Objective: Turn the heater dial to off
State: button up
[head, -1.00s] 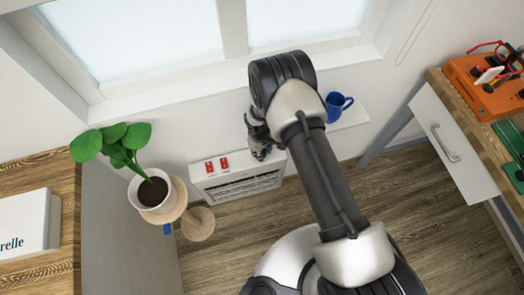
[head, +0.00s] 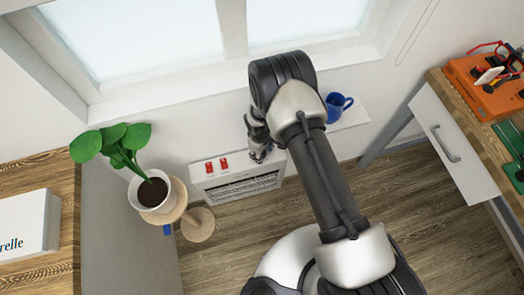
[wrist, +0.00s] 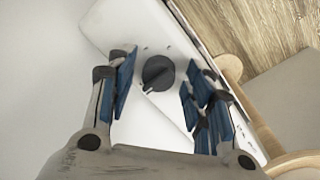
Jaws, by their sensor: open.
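The heater (head: 240,186) is a white panel with a dark grille, low on the wall under the window. Two red switches (head: 216,165) sit on its top at the left. In the wrist view, the dark round dial (wrist: 158,72) sits on the heater's white top (wrist: 115,25), with a pale pointer mark at its lower left edge. My gripper (wrist: 155,88) is open, with one blue-padded finger on each side of the dial and a gap to each. In the head view, my gripper (head: 260,153) is over the heater's right end and the dial is hidden.
A potted plant (head: 153,192) on a round wooden stand (head: 198,224) is left of the heater. A blue mug (head: 338,106) stands on a white ledge (head: 352,118) to the right. A workbench drawer (head: 455,145) is further right. Floor in front is clear.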

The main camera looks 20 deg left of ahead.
jog(key=shift+r, duration=0.1)
notch_tip(320, 180, up, 12)
jog(key=shift+s, duration=0.35)
jog(key=shift+a, duration=0.15)
dwell(0.5)
